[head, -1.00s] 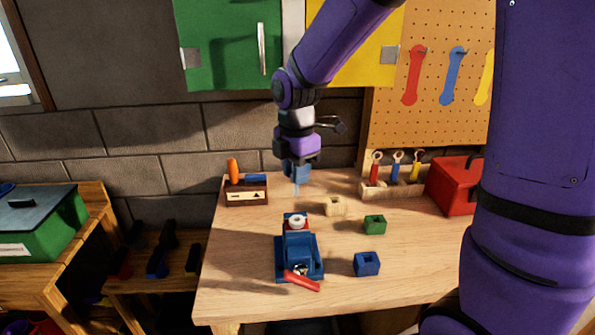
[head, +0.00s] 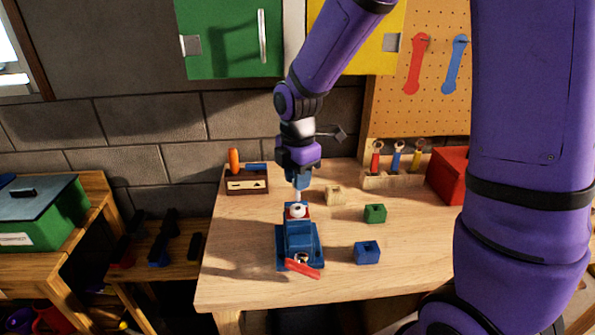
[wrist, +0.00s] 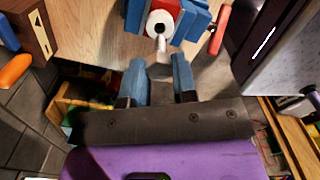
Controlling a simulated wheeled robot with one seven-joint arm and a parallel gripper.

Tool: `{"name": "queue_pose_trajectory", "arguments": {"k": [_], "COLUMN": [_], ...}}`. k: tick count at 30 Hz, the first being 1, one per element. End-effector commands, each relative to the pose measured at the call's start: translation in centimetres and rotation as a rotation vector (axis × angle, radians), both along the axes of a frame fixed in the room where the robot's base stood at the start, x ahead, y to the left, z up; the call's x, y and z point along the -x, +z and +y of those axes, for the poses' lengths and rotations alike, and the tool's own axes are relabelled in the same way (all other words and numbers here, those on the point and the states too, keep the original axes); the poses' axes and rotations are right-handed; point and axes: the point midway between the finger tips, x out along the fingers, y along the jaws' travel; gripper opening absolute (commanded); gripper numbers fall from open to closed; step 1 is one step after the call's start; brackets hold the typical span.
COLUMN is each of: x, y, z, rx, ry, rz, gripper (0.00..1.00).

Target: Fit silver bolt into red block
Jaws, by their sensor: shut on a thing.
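The red block (head: 306,214) sits in the blue vise (head: 301,242), with a white ring (head: 297,208) around a dark hole on it. In the wrist view the red block (wrist: 167,4) and white ring (wrist: 152,22) show at the top. My gripper (head: 299,187) is just behind and above the block, pointing down. Its blue fingers (wrist: 160,68) are shut on the silver bolt (wrist: 161,44), whose shank shows beyond the fingertips near the ring. The held end is hard to see. I cannot tell whether the bolt touches the ring.
A beige block (head: 335,196), a green block (head: 375,213) and a blue block (head: 367,254) stand to the right. The vise's red handle (head: 302,268) points forward. A wooden tool holder (head: 246,184) is at the back left, a red toolbox (head: 449,175) at the back right.

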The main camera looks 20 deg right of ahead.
Motion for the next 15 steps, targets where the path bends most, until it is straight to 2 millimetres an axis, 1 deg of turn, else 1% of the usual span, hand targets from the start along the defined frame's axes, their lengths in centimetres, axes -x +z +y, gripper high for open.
{"name": "queue_pose_trajectory", "arguments": {"k": [15], "x": [0.1], "y": [-2.7], "z": [0.0], "rx": [-0.001], "ry": [-0.001], "rz": [0.002], "gripper": [0.01]}}
